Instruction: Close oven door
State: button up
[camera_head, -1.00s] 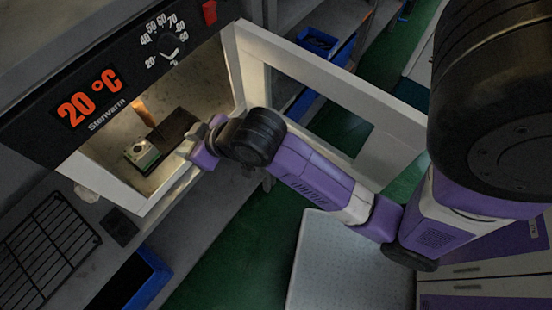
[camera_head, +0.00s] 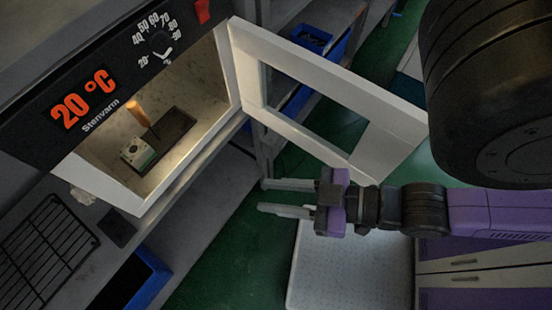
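The oven (camera_head: 92,110) is at the left, its dark front panel reading 20 °C. Its chamber (camera_head: 107,177) is lit and open. The white-framed oven door (camera_head: 388,102), with a see-through window, is swung wide open to the right of the chamber. My gripper (camera_head: 287,198) is outside the oven, below the door in the picture. Its two fingers are apart, point left and hold nothing. A gap to the door cannot be judged exactly.
A black wire rack (camera_head: 45,245) lies at the lower left, near a blue bin (camera_head: 140,283). Grey shelving with blue bins (camera_head: 325,42) stands behind the door. A white perforated surface (camera_head: 345,270) lies below my gripper. Green floor (camera_head: 225,235) shows between.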

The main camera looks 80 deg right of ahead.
aim_at(396, 128)
jog(key=k+l+u, duration=0.2)
jog(key=k+u, duration=0.7)
jog(key=k+l, duration=0.15)
jog(key=k, duration=0.75)
jog(key=k+l+z, duration=0.15)
jog(key=z, duration=0.15)
jog(key=k+l+z, duration=0.2)
jog(key=z, duration=0.15)
jog(key=i+u, duration=0.2)
